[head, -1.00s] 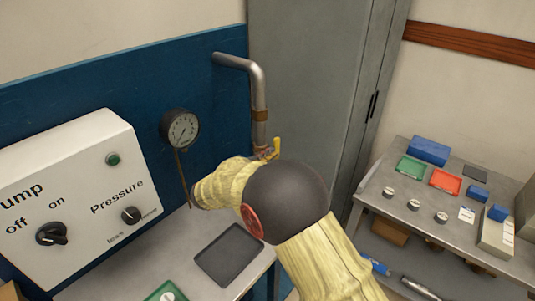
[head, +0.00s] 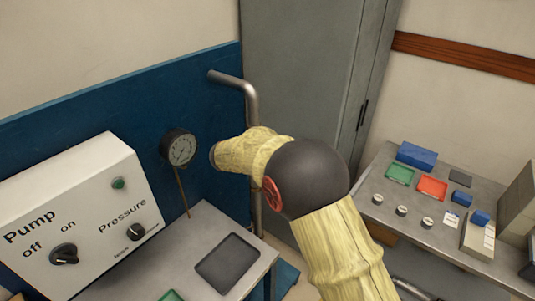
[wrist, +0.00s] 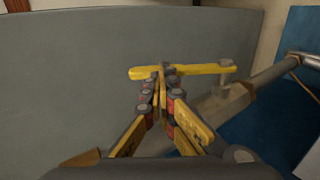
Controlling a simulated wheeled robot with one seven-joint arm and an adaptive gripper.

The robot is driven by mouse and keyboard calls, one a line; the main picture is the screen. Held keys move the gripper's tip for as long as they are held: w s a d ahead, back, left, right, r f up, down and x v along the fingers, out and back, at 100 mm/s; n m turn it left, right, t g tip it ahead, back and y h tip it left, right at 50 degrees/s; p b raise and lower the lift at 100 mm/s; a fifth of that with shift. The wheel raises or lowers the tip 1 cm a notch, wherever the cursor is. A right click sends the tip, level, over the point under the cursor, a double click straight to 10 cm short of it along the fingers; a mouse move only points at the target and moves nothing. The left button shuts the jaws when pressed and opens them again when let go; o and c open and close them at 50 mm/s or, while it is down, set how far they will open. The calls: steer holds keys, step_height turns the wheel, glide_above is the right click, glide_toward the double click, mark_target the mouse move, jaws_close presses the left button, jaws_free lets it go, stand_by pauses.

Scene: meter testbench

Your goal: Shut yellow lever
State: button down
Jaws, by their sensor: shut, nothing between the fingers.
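The yellow lever (wrist: 205,69) shows in the wrist view as a bar lying across the picture, joined to a valve fitting on a metal pipe (wrist: 278,71) at its right end. My gripper (wrist: 163,78) is shut and empty. Its fingertips overlap the left part of the lever in the wrist view; I cannot tell whether they touch it. In the head view the lever and my gripper's fingers are hidden behind my arm. The pipe (head: 251,100) shows there, coming from the blue wall panel and bending down behind my arm.
A white pump box (head: 85,215) with knobs and a pressure gauge (head: 178,148) stand left of my arm. A grey cabinet (head: 300,80) is behind the pipe. A side table (head: 385,215) with trays and small parts is at the right.

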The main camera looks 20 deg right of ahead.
steer(key=shift+w+d+y, duration=0.25)
steer(key=shift+d+y, duration=0.05)
steer(key=shift+d, duration=0.15)
steer(key=shift+w+d+f, duration=0.15)
steer(key=shift+d+f, duration=0.1)
steer(key=shift+w+d+f, duration=0.3)
steer(key=shift+w+d+f+b, duration=0.15)
steer(key=shift+w+d+b, duration=0.1)
steer(key=shift+d+b, duration=0.15)
